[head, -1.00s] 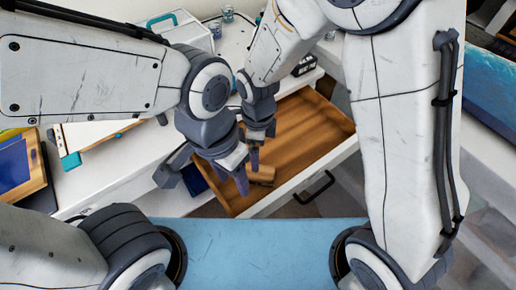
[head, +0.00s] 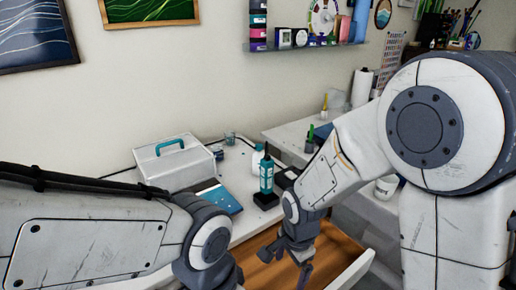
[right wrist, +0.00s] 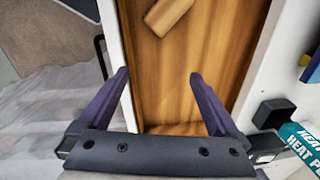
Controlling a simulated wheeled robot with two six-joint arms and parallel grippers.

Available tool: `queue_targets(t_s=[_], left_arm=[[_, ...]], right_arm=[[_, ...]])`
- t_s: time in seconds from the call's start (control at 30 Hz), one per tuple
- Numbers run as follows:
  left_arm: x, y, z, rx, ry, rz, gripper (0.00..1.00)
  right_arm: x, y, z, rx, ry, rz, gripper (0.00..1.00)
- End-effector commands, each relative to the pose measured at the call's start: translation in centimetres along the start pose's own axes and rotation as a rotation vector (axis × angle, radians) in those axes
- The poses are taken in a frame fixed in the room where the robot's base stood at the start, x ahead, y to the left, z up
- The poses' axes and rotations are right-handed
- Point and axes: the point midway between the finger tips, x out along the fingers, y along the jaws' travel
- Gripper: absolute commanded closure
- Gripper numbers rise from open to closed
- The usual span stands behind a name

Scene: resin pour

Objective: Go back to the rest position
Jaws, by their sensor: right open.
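My right gripper (head: 303,268) hangs over the open wooden drawer (head: 338,252) in the head view. The right wrist view shows its two purple fingers apart (right wrist: 163,82) with nothing between them. The drawer's bare wooden floor (right wrist: 205,65) lies beyond the fingers. A small wooden block (right wrist: 168,14) lies in the drawer, apart from the fingers. My left arm comes in from the left in the head view. Its gripper is below the picture's edge.
A white case with a teal handle (head: 180,165) stands on the white table. A teal heat tool (head: 266,178) stands near the drawer; it also shows in the right wrist view (right wrist: 302,146), close to the right gripper. A paper towel roll (head: 361,88) stands farther back.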

Motion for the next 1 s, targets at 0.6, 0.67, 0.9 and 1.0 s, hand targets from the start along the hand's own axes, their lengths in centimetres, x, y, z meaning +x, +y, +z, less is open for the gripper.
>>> queue_targets(t_s=[0.6, 0.67, 0.9, 1.0], left_arm=[[0.0, 0.0, 0.0, 0.0, 0.0, 0.0, 0.5], [0.0, 0.0, 0.0, 0.0, 0.0, 0.0, 0.5], [0.0, 0.0, 0.0, 0.0, 0.0, 0.0, 0.5], [0.0, 0.0, 0.0, 0.0, 0.0, 0.0, 0.5]], right_arm=[[-3.6, 5.7, -7.4, -0.877, 0.116, -0.06, 0.02], [-3.7, 6.1, -7.7, -0.925, 0.124, -0.058, 0.02], [-4.5, 6.8, -7.2, -1.104, 0.14, -0.056, 0.02], [-5.1, 6.5, -5.2, -1.159, 0.116, -0.059, 0.02]])
